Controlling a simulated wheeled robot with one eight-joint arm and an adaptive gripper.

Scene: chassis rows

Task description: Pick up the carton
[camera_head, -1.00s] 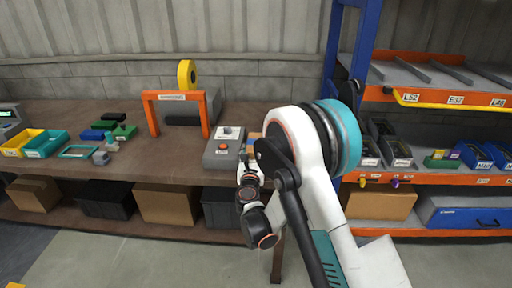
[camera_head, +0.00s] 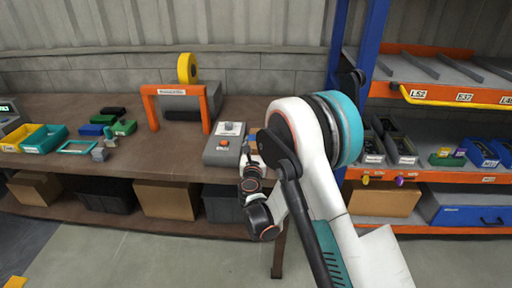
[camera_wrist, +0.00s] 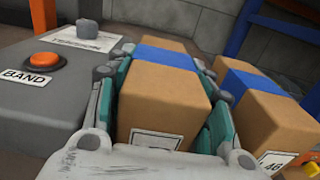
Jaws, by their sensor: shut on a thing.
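A brown carton (camera_wrist: 160,100) with a blue tape band and a white label fills the middle of the wrist view. My gripper (camera_wrist: 170,76) is shut on it, with a teal-lined finger against each side. A second brown carton (camera_wrist: 268,112) with a blue band stands just to the right, close beside the right finger. Its label is partly cut off. In the head view my arm hides most of the gripper and cartons at the bench's right end. Whether the held carton touches the bench cannot be told.
A grey box (camera_head: 223,146) with an orange button stands left of the gripper; its label reads BAND in the wrist view. An orange frame (camera_head: 176,92) and small bins (camera_head: 45,139) stand farther left on the bench (camera_head: 165,160). A blue rack post (camera_head: 352,50) and shelves are at right.

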